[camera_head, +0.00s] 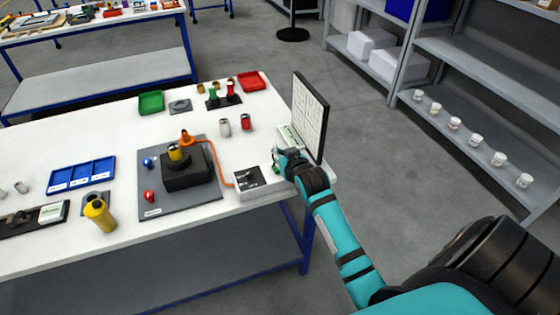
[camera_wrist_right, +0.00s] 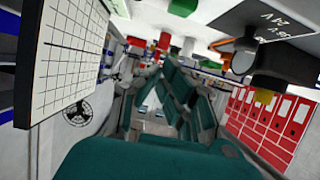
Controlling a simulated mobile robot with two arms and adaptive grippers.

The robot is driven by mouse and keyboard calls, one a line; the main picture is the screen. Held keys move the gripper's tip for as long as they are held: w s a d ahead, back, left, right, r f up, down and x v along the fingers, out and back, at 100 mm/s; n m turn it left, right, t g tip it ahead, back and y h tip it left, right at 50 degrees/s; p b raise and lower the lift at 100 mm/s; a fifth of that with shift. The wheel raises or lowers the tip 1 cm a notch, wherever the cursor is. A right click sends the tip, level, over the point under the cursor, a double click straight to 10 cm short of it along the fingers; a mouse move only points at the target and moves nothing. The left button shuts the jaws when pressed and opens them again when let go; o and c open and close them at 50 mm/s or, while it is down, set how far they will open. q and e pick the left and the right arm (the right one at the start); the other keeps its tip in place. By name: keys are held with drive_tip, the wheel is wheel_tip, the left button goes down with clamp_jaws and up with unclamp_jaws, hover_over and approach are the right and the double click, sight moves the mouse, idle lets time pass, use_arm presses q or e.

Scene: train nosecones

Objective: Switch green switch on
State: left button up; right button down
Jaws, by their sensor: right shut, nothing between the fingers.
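I cannot make out a green switch for certain in either view. A small white box with a black face (camera_head: 262,182) stands at the table's right front, with an orange cable (camera_head: 217,160) running to it. My right gripper (camera_head: 279,160) is just behind and right of this box, low over the table, beside a grid-marked panel (camera_head: 311,115). In the right wrist view the teal fingers (camera_wrist_right: 165,100) are shut and empty. The panel is close on the left there (camera_wrist_right: 70,60), and a dark box face with "24V" lettering is at the upper right (camera_wrist_right: 265,25). My left gripper is out of view.
A grey mat (camera_head: 205,200) bears a black block (camera_head: 187,177) with a yellow-topped cylinder. A blue tray (camera_head: 82,174) and a yellow cylinder (camera_head: 99,214) are at left. Green (camera_head: 151,103) and red (camera_head: 251,81) trays are at the back. Shelves (camera_head: 465,100) stand beyond the table.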

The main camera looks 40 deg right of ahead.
sight(277, 169)
drive_tip(key=f, duration=0.2)
drive_tip(key=f+p, duration=0.1)
drive_tip(key=shift+w+f, duration=0.15)
drive_tip(key=shift+w, duration=0.15)
drive_tip(key=shift+s+f, duration=0.15)
drive_tip(key=shift+f, duration=0.45)
